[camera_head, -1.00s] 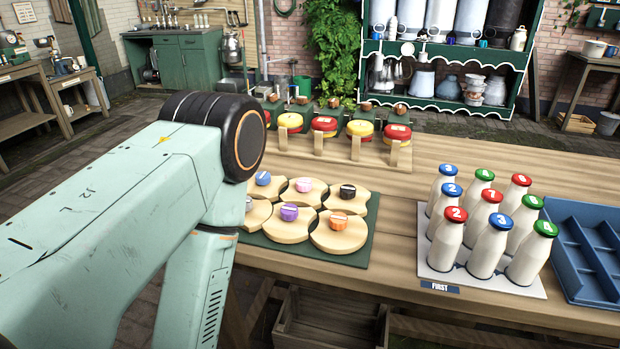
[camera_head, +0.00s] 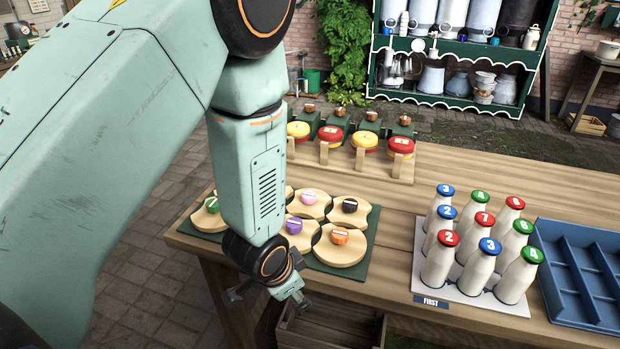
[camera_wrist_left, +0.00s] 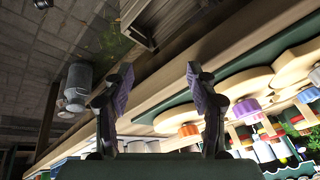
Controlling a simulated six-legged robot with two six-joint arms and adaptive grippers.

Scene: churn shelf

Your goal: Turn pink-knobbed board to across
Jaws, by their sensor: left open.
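The pink-knobbed board (camera_head: 315,207) is a round wooden piece with a pink knob (camera_head: 308,196). It lies in the back row on the green mat (camera_head: 368,240), left of the board with the black knob (camera_head: 350,205). Boards with purple (camera_head: 293,226), orange (camera_head: 340,236) and green (camera_head: 212,205) knobs lie around it. My left gripper (camera_head: 268,298) hangs in front of the table's near edge, apart from the boards. Its fingers stand apart and empty in the left wrist view (camera_wrist_left: 160,100). My left arm hides part of the mat. My right gripper is not seen.
Several milk bottles (camera_head: 466,258) stand on a white board marked FIRST at right, beside a blue divided tray (camera_head: 590,270). Behind the mat is a wooden rack (camera_head: 395,168) with red and yellow discs. A wooden crate (camera_head: 335,330) sits below the table edge.

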